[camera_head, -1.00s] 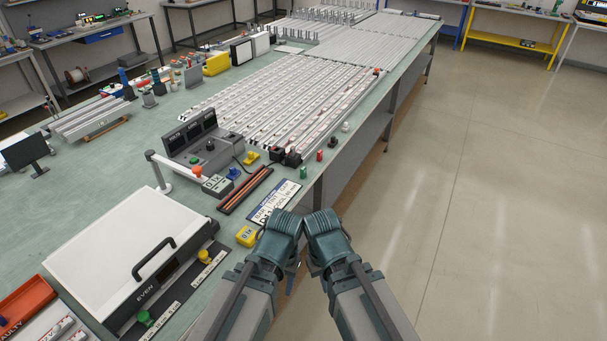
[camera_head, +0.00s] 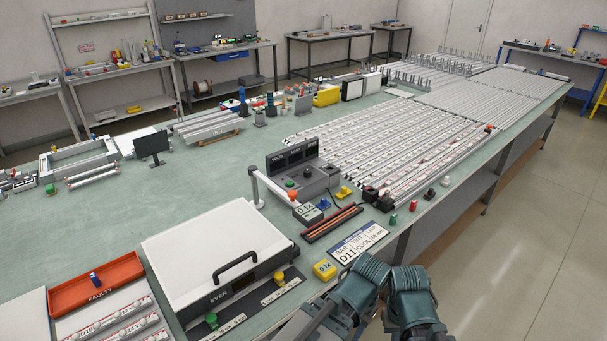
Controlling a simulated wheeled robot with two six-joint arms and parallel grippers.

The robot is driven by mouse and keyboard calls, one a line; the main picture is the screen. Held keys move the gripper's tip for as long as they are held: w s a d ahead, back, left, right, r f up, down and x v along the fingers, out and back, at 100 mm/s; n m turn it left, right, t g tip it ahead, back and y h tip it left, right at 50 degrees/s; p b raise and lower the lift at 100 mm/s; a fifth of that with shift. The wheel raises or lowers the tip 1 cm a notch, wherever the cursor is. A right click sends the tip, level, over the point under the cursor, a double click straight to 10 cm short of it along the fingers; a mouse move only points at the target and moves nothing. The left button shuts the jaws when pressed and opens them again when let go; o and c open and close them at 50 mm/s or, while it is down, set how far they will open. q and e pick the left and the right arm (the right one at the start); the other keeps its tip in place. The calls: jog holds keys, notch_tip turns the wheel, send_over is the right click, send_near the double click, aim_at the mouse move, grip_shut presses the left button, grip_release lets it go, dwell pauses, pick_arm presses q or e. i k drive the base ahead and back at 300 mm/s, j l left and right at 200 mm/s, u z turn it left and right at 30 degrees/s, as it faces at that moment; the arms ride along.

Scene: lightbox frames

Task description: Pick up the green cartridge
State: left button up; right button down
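A small upright green cylinder (camera_head: 393,220), which looks like the green cartridge, stands near the front right edge of the green-topped bench (camera_head: 215,170). It is in a row with a red, a black and a white one. My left gripper (camera_head: 362,284) and my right gripper (camera_head: 411,292) are side by side at the bottom right, beside the bench edge and apart from the cylinder. Their teal housings show, but the fingers cannot be made out. No held object is visible.
A card marked D11 (camera_head: 354,249) and a yellow block (camera_head: 324,270) lie near the edge. A white-lidded box marked EVEN (camera_head: 200,250) and a red FAULTY tray (camera_head: 66,300) stand to the left. Floor is free at right.

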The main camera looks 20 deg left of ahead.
aim_at(393, 218)
jog(key=u, duration=0.3)
jog(key=i+l+u, duration=0.15)
jog(key=u, duration=0.2)
jog(key=i+l+u, duration=0.15)
jog(key=l+u, duration=0.2)
jog(key=i+l+u, duration=0.1)
jog(key=l, duration=0.3)
jog(key=i+l, duration=0.2)
jog(key=l, duration=0.25)
jog(key=i+l+u, duration=0.15)
jog(key=l, duration=0.25)
jog(key=i+l+u, duration=0.1)
jog(key=l, duration=0.35)
